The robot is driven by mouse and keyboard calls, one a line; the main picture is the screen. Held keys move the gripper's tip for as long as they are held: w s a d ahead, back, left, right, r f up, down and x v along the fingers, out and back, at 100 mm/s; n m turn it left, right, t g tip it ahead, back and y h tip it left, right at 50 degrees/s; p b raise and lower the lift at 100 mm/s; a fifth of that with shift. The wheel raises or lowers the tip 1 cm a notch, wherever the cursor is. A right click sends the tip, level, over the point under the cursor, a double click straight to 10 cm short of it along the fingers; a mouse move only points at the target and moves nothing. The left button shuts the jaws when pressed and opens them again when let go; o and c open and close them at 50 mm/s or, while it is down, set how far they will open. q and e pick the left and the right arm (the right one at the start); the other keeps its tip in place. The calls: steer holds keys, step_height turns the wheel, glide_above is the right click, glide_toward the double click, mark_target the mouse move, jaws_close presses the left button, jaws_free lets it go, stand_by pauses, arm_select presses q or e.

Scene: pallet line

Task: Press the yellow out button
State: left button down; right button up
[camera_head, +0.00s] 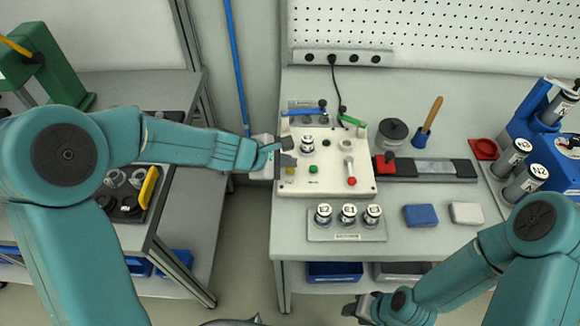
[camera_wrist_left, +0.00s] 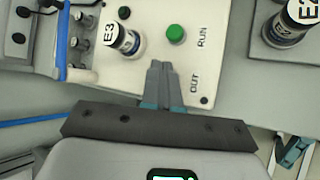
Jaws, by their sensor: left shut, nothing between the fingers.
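The white control panel (camera_head: 333,181) lies on the bench in the head view. Its small yellow button (camera_head: 290,170) shows near the panel's left edge, left of the green button (camera_head: 313,169). My left gripper (camera_head: 288,159) is above the panel's left side, just behind the yellow button in the picture. In the left wrist view its fingers (camera_wrist_left: 162,68) are together and empty, pointing at the panel near the OUT label. The green button (camera_wrist_left: 176,34) shows beyond them; the yellow button is hidden there. My right gripper (camera_head: 358,308) is low in the head view, away from the panel; its jaws are unclear.
A jar marked E3 (camera_head: 307,144) stands on the panel close to my left gripper. A red-tipped lever (camera_head: 350,172) is on the panel's right. A tray of lidded jars (camera_head: 346,237) is in front of it. Blue and white blocks lie to the right.

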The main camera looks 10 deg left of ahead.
mark_target(287, 170)
arm_select(q)
steer(key=shift+f, duration=0.25)
steer(key=shift+r, duration=0.1)
stand_by(0.4)
steer(key=shift+r+p, duration=0.65)
steer(key=shift+r, duration=0.2)
step_height(287, 170, up, 5)
steer(key=p, duration=0.4)
steer(key=shift+r+p, duration=0.1)
steer(key=shift+p, duration=0.3)
steer(key=shift+s, duration=0.1)
